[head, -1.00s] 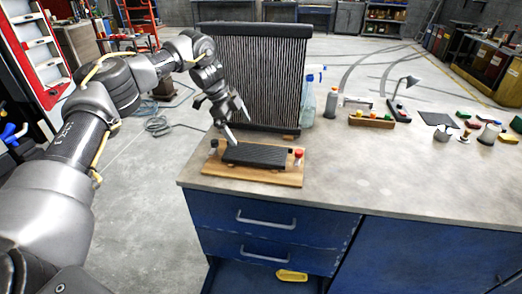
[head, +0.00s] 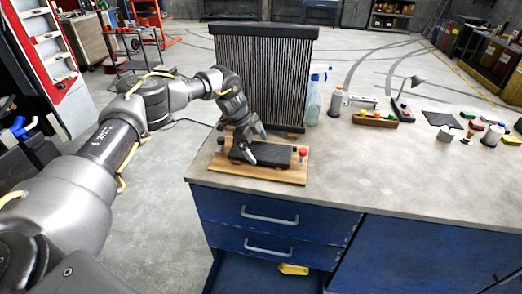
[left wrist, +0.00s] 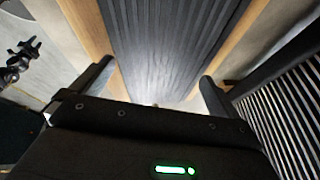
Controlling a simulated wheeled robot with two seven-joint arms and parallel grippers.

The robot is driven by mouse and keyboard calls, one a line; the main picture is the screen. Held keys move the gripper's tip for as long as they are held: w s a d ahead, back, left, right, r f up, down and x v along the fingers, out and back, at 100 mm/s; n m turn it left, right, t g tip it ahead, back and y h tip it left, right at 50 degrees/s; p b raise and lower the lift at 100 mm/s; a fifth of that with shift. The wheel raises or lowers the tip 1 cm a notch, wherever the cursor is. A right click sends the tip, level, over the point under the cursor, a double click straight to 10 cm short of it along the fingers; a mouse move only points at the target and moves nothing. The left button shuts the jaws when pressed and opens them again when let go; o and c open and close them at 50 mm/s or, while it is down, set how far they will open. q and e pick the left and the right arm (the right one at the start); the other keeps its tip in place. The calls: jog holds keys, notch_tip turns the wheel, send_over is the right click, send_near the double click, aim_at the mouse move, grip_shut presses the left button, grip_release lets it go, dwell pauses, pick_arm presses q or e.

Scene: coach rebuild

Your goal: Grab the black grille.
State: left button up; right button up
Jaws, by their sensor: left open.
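The black grille (head: 268,153), a dark ribbed slab, lies flat on a wooden board (head: 232,173) at the bench's near left corner. In the left wrist view the grille (left wrist: 165,40) shows as a long ribbed strip between the fingers, with the wood beside it. My left gripper (head: 256,146) is open, right over the grille, with one finger toward each long side. It also shows in the left wrist view (left wrist: 155,85). I cannot tell whether the fingertips touch the grille or board. My right gripper is not in view.
A tall finned radiator (head: 265,75) stands close behind the board. A spray bottle (head: 313,100), a grey bottle (head: 335,102) and a small wooden rack (head: 375,120) are farther right. The bench top (head: 390,165) right of the board is clear.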

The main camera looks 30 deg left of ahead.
pick_arm(q)
jog(key=shift+w+d+f, duration=0.1)
jog(key=shift+d+f, duration=0.05)
jog(key=shift+f, duration=0.35)
jog(key=c, duration=0.8)
jog(key=shift+r, duration=0.1)
jog(key=shift+r+b, duration=0.45)
jog(key=shift+r, duration=0.05)
jog(key=s+r+b, duration=0.1)
jog(key=s+r, duration=0.3)
jog(key=s+a+r+b, duration=0.1)
jog(key=s+r+b, duration=0.1)
jog(key=s+r, duration=0.2)
jog(key=s+r+b, duration=0.1)
jog(key=s+r, duration=0.3)
jog(key=s, duration=0.2)
jog(key=shift+a, duration=0.15)
